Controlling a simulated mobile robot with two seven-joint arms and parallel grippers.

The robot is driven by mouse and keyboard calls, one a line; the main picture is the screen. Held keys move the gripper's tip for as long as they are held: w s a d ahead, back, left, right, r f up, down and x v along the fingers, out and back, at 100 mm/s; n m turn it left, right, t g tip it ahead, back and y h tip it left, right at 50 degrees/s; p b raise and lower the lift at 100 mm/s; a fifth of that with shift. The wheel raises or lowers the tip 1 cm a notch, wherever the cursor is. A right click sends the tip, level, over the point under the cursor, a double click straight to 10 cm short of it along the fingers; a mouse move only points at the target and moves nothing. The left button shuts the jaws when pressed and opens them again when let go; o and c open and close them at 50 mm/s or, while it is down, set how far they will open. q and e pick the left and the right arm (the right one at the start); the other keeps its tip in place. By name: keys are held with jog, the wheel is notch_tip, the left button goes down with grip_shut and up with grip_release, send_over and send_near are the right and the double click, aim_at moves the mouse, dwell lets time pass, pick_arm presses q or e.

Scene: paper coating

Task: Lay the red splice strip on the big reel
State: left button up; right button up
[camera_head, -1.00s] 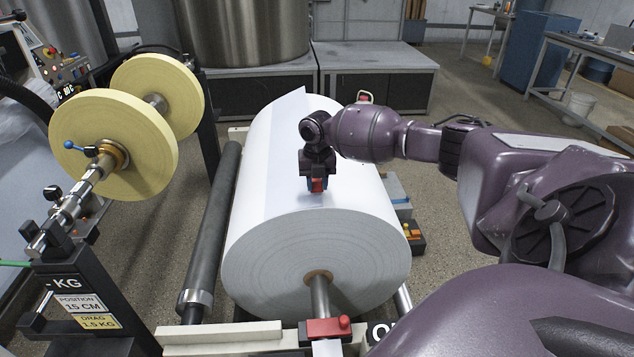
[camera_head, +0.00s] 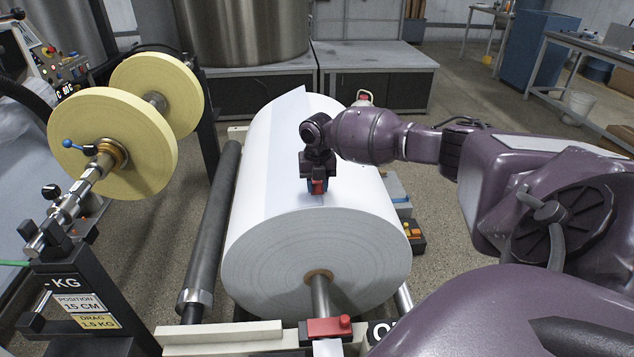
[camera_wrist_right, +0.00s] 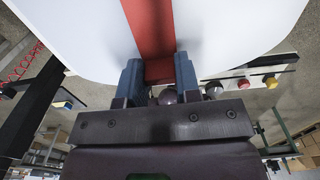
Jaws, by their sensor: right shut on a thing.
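The big reel (camera_head: 317,250) is a large white paper roll in the middle of the head view, lying on a shaft in its stand. My right gripper (camera_head: 318,187) is over the top of the roll, near its front end, pointing down. It is shut on the red splice strip (camera_head: 319,186), of which only a small red part shows in the head view. In the right wrist view the strip (camera_wrist_right: 152,35) runs out from between the blue fingertips (camera_wrist_right: 158,75) over the white paper. I cannot tell whether it touches the paper along its length. My left gripper is not in view.
A yellow-flanged spool (camera_head: 115,145) on a shaft stands at the left. A dark roller (camera_head: 212,230) runs beside the big reel. A red clamp (camera_head: 328,327) sits at the front of the reel's shaft. A control box (camera_head: 414,240) is at its right.

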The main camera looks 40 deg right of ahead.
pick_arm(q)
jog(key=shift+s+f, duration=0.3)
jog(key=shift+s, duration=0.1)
pick_arm(e)
jog(key=shift+f, duration=0.2)
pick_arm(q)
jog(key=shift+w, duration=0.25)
pick_arm(e)
jog(key=o, duration=1)
jog(key=shift+f, duration=0.1)
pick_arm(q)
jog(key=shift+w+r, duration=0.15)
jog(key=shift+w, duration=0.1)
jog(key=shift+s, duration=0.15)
pick_arm(e)
notch_tip(320, 180, up, 10)
jog(key=shift+r+p, duration=0.25)
jog(key=shift+p, duration=0.35)
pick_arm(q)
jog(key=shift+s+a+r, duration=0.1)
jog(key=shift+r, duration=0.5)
pick_arm(e)
jog(key=shift+r, duration=0.2)
